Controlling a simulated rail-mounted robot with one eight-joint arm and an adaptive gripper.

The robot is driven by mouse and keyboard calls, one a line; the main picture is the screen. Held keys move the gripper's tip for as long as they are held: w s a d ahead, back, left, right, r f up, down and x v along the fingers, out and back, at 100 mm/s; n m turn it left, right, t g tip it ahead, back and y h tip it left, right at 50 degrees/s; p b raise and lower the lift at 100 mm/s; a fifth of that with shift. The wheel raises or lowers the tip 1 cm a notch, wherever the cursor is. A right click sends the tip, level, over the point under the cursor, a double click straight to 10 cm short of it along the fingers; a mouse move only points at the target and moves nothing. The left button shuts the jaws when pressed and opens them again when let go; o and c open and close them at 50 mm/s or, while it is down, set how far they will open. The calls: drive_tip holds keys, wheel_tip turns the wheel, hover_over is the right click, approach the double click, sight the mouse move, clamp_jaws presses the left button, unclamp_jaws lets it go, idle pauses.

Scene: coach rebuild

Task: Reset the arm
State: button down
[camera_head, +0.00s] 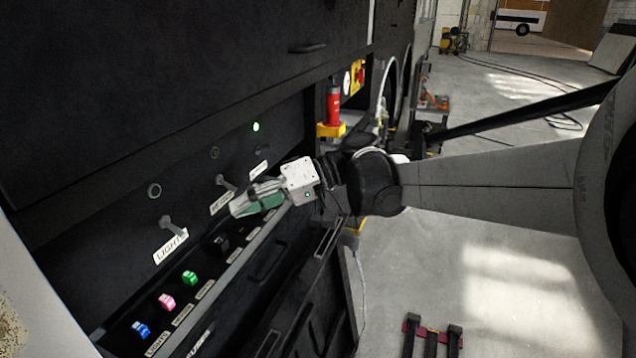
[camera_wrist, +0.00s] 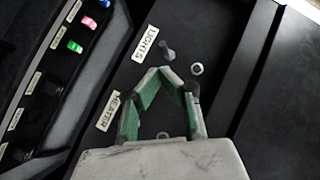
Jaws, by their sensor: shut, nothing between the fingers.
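My gripper (camera_head: 238,207) reaches left from my arm to the front of a dark switch panel (camera_head: 120,222), near the middle switch. Its green-lined fingers are shut with nothing between them. In the wrist view my gripper (camera_wrist: 166,74) has its fingertips together in front of the panel, just below the lever (camera_wrist: 168,50) by the LIGHTS label (camera_wrist: 145,43). I cannot tell whether it touches anything. The HEATER label (camera_wrist: 114,111) is left of the fingers. The LIGHTS lever (camera_head: 172,226) stands out from the panel in the head view.
Blue (camera_head: 141,329), pink (camera_head: 167,301) and green (camera_head: 190,278) pieces sit in a labelled rack below. A red extinguisher (camera_head: 333,107) stands behind my gripper.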

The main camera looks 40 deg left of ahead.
drive_tip(key=shift+w+d, duration=0.6)
drive_tip(key=shift+w, duration=0.05)
